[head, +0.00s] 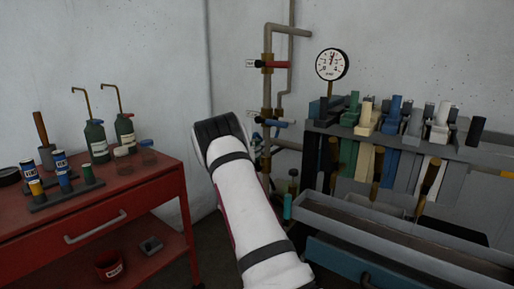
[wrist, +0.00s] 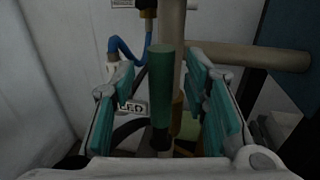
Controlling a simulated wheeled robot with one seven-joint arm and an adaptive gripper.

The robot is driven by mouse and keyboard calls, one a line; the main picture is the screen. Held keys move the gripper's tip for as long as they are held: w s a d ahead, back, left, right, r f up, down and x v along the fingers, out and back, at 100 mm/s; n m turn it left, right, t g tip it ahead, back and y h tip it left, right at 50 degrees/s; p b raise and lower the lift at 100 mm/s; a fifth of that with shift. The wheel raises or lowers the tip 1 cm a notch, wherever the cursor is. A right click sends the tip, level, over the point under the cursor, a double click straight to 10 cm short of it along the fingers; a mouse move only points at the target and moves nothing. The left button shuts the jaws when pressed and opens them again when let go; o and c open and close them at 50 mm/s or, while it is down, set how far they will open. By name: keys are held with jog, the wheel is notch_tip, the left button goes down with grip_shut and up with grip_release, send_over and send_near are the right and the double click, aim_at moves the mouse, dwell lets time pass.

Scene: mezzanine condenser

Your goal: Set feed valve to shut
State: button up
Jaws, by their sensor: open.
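The feed valve's green handle (wrist: 160,85) stands upright in the middle of the wrist view, its dark lower end reaching down beside a pipe. A white label (wrist: 133,107), partly covered and seeming to read FEED, sits to its left. My gripper (wrist: 168,100) is open, with one teal-padded finger on each side of the handle. I see gaps on both sides and no clear contact. In the head view my white arm hides the gripper and the green handle.
The vertical pipe (head: 266,92) carries a red handle (head: 274,64) and a blue handle (head: 272,123) higher up. A red cart (head: 120,205) with bottles stands left. A grey rack (head: 455,150) with clamps and brushes stands close on the right. A pipe (wrist: 265,54) crosses behind my gripper.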

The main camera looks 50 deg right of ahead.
jog(key=shift+x, duration=1.25)
jog(key=shift+c, duration=0.5)
grip_shut()
jog(key=shift+s, duration=0.15)
